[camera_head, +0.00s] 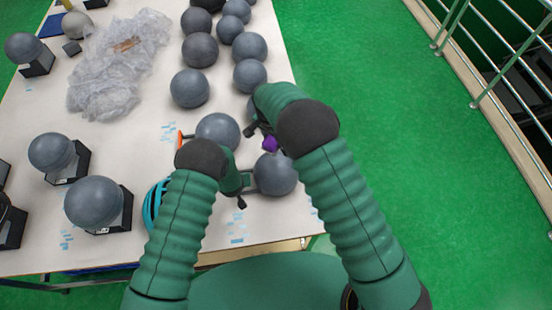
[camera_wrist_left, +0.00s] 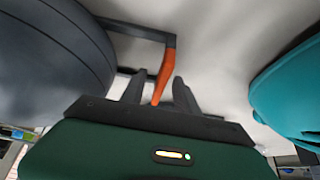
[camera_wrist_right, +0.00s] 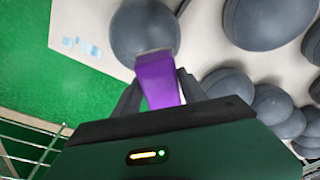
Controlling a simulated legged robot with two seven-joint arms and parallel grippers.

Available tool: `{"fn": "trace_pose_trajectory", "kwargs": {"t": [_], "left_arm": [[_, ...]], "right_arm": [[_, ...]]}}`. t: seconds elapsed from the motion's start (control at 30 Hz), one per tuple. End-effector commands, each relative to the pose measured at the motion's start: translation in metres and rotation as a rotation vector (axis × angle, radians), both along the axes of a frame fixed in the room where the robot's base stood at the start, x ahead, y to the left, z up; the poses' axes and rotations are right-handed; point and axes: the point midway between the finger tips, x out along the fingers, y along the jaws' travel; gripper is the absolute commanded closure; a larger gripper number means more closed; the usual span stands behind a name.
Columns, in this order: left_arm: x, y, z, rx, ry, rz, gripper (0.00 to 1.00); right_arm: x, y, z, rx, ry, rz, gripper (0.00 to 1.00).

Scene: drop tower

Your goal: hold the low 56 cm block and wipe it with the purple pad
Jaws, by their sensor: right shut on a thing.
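A grey ball (camera_head: 275,174) near the table's front right corner has a dark bracket on its left side. In the left wrist view the ball (camera_wrist_left: 48,62) fills the left, and its bracket ends in an orange grip (camera_wrist_left: 164,72). My left gripper (camera_head: 242,190) is beside it, with the fingers apart on both sides of the orange grip and a gap visible. My right gripper (camera_head: 262,137) is shut on the purple pad (camera_head: 270,143), just above the ball. The right wrist view shows the pad (camera_wrist_right: 156,78) overlapping the ball's edge; contact cannot be told.
Another grey ball (camera_head: 218,130) stands just behind, with an orange piece (camera_head: 180,140) on its left. A teal ribbed object (camera_head: 152,205) is left of my left arm. Several grey balls and crumpled clear wrap (camera_head: 110,70) cover the white table (camera_head: 150,140). Green floor is clear at right.

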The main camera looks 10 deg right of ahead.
Motion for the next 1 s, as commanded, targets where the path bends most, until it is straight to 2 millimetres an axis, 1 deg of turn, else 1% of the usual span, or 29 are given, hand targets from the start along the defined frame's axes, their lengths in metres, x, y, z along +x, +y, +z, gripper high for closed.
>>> {"fn": "trace_pose_trajectory", "kwargs": {"t": [0.27,0.37,0.47,0.6,0.7,0.83,1.0], "left_arm": [[-0.001,0.000,0.002,0.000,0.001,0.000,0.63],[-0.007,0.000,0.014,0.000,0.000,0.000,0.63],[-0.018,-0.001,0.034,-0.001,-0.002,0.000,0.63],[-0.037,-0.001,0.066,-0.002,-0.001,-0.001,0.63],[-0.048,-0.001,0.085,-0.001,-0.001,0.000,0.63],[-0.056,-0.001,0.099,-0.001,0.001,0.000,0.63],[-0.059,0.000,0.103,0.000,0.003,0.000,0.63]], "right_arm": [[0.000,0.000,0.000,0.000,0.000,0.000,1.00],[0.000,0.000,-0.002,0.000,0.000,0.000,1.00],[0.000,0.000,-0.005,0.000,0.000,0.000,1.00],[0.000,0.000,-0.009,0.000,0.000,0.000,1.00],[0.000,0.000,-0.011,0.000,0.000,0.000,1.00],[0.000,0.000,-0.012,0.000,0.000,0.000,1.00],[0.001,0.000,-0.012,0.000,0.000,0.000,1.00]]}}
